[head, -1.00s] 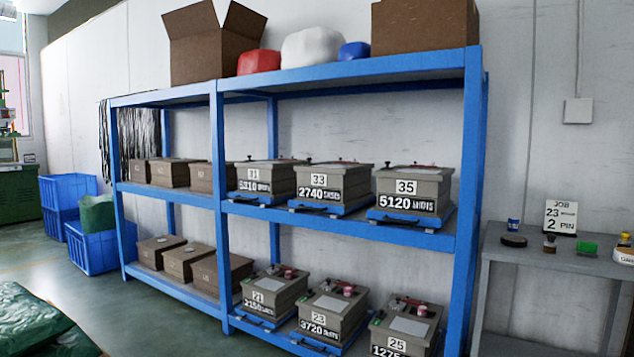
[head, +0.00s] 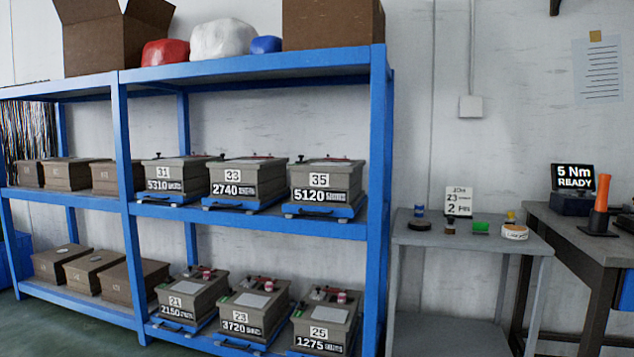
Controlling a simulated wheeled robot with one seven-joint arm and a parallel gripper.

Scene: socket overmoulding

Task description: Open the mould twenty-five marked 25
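The mould marked 25 (head: 324,326) is a grey box on the lower shelf of the blue rack, at the right end of its row. Its label reads 25 and 1275, and red and dark fittings show on its top. It looks closed, and its lower edge is near the bottom of the picture. The mould marked 23 (head: 249,309) stands to its left, and the mould marked 21 (head: 190,299) stands further left. My gripper is not in view.
Moulds 31 (head: 180,177), 33 (head: 245,181) and 35 (head: 325,185) sit on the upper shelf. The blue rack post (head: 376,200) stands right of mould 25. A grey table (head: 420,240) holds a job sign (head: 458,201). Further right is a dark bench (head: 545,225) with a 5 Nm display (head: 574,176).

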